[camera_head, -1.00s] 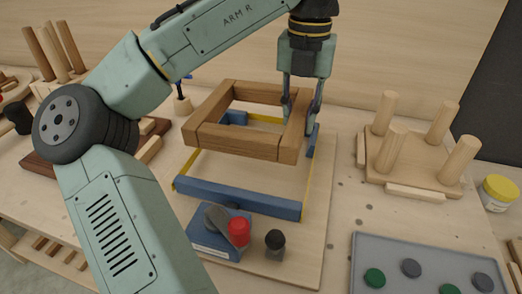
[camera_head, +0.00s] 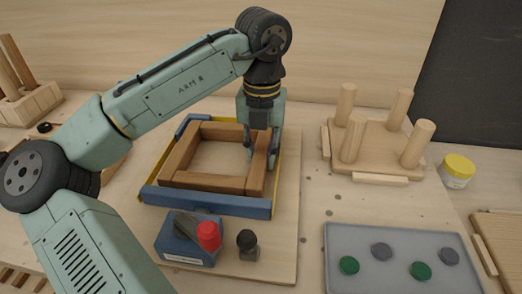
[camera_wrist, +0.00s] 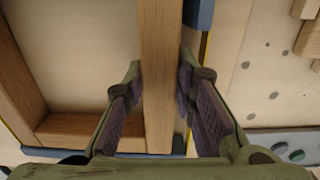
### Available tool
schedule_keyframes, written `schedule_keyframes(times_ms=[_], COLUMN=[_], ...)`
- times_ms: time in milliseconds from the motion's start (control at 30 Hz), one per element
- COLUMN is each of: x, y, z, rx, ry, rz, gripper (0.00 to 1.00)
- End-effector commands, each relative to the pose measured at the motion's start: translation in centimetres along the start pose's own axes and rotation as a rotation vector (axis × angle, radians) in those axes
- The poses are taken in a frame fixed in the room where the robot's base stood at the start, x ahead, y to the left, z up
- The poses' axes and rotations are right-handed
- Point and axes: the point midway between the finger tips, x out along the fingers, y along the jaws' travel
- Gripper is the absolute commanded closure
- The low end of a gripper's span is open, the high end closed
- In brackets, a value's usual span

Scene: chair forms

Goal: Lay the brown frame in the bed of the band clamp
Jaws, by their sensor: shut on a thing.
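The brown frame (camera_head: 208,183) is a square of wooden bars. In the head view it lies low within the band clamp, inside its blue bars (camera_head: 207,203) and yellow band. I cannot tell whether it rests fully on the bed. My gripper (camera_head: 272,158) is over the frame's right bar and shut on it. In the wrist view the fingers (camera_wrist: 160,95) stand on both sides of that bar (camera_wrist: 159,60). A blue clamp bar (camera_wrist: 200,14) shows just right of it.
A blue block with a grey lever and a red knob (camera_head: 209,236) stands in front of the clamp, beside a small black knob (camera_head: 247,241). A pegged wooden form (camera_head: 376,134) stands at right. A grey tray (camera_head: 335,275) holds several discs. A yellow-lidded jar (camera_head: 457,170) stands far right.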

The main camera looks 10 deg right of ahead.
Motion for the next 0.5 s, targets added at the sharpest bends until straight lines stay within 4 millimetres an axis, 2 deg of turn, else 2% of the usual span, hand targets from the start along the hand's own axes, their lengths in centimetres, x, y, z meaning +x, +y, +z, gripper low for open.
schedule_keyframes(times_ms=[33, 67, 333, 500], x=[0.06, 0.15, 0.09, 0.09], y=[0.00, 0.00, 0.00, 0.01], z=[0.00, 0.00, 0.00, 0.00], rx=[0.000, 0.000, 0.000, 0.000], ry=[0.000, 0.000, 0.000, 0.000], rz=[0.000, 0.000, 0.000, 0.000], gripper=[1.00, 0.75, 0.57, 0.55])
